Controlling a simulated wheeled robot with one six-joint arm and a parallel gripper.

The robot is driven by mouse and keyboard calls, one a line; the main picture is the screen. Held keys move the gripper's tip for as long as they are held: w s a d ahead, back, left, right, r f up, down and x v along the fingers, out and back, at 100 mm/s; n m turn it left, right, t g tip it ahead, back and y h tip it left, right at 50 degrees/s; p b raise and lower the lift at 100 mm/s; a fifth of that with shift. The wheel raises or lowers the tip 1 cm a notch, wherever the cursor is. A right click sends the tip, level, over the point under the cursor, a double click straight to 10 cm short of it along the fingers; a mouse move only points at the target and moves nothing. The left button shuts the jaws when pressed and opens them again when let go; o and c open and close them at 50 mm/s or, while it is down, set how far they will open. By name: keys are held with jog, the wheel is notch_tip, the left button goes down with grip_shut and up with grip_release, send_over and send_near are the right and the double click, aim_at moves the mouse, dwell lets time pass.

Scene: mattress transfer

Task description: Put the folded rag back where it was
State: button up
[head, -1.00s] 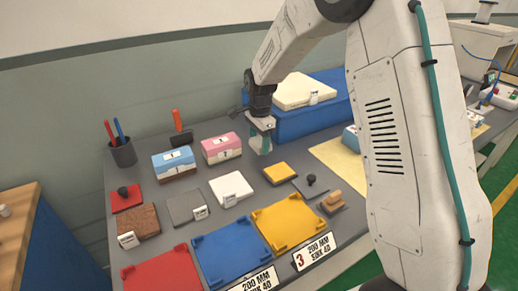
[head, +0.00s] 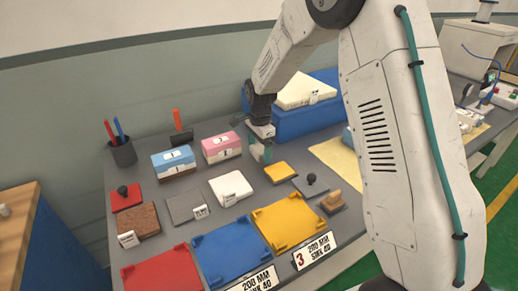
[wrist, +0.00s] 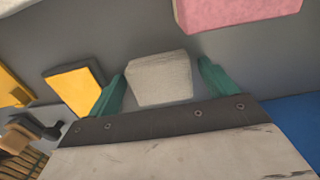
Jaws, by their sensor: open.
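A pale grey block with a fabric-like surface, which looks like the folded rag (wrist: 160,85), lies between the fingers in the wrist view. My gripper (wrist: 162,72) is open, with one teal finger on each side of it and a visible gap at the right finger. In the head view my gripper (head: 261,153) is low over the grey table, right of the pink box (head: 221,147) and behind the small yellow pad (head: 282,172). The rag is mostly hidden by the gripper there.
A white pad (head: 230,187) with a label lies front left of the gripper. Red, blue (head: 235,249) and yellow trays (head: 288,222) line the front edge. A blue block (head: 300,124) bearing a cream mattress (head: 305,90) stands behind right. A blue-and-white box (head: 173,163) stands left.

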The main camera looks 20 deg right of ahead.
aim_at(260, 148)
notch_tip(260, 148, up, 12)
jog(key=shift+r, duration=0.15)
jog(key=s+d+r+n, duration=0.2)
jog(key=s+r+n, duration=0.2)
jog(key=s+r, duration=0.5)
jog(key=s+d+n+t, duration=0.1)
jog(key=s+n, duration=1)
jog(key=s, duration=2)
jog(key=shift+d+r+n, duration=0.2)
jog(key=shift+n, duration=0.2)
